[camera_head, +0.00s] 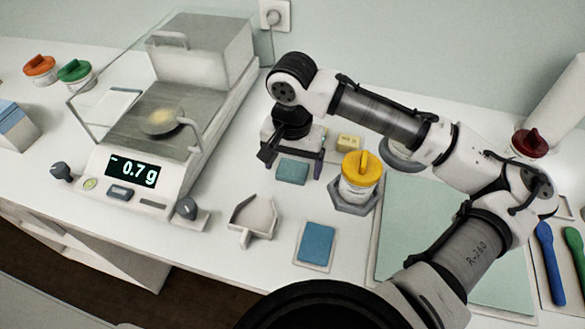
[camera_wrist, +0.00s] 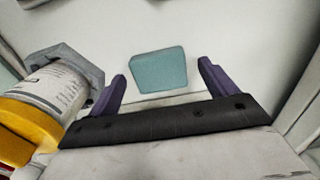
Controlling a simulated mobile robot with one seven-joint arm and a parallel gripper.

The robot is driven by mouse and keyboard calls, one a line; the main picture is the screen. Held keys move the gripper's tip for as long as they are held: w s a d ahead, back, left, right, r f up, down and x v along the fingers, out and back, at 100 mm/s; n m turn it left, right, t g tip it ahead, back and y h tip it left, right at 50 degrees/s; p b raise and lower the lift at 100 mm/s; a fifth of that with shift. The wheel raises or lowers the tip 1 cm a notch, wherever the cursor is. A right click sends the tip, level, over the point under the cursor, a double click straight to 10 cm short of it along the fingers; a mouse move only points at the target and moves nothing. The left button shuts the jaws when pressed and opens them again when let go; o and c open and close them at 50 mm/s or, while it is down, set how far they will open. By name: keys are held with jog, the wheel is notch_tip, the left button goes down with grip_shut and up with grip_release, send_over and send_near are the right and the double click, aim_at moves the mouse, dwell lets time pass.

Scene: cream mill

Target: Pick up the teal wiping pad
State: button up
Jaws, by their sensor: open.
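The teal wiping pad (camera_head: 292,171) lies flat on the white bench, between the balance and the yellow-lidded jar. In the wrist view the pad (camera_wrist: 159,70) sits ahead of the gap between my two purple fingers, slightly left of its middle. My gripper (camera_head: 293,164) is open and empty, with its fingers on either side of the pad in the head view. In the wrist view my gripper (camera_wrist: 163,80) shows both fingers apart from the pad. I cannot tell the exact height of the fingertips above the bench.
The yellow-lidded jar (camera_head: 359,184) stands in a grey hexagonal holder (camera_head: 352,208) close to my gripper's right. A small yellow block (camera_head: 350,142) is behind. The balance (camera_head: 138,178) reads 0.7 g at left. A scoop (camera_head: 254,218) and a blue pad (camera_head: 317,242) lie in front.

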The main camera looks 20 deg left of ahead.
aim_at(292, 169)
jog(key=c, duration=1.1)
jog(key=shift+o, duration=0.2)
jog(key=shift+r, duration=0.15)
notch_tip(292, 169, up, 20)
jog(key=b, duration=0.1)
jog(key=shift+o, duration=1.1)
jog(key=shift+c, duration=0.8)
jog(key=shift+s, duration=0.1)
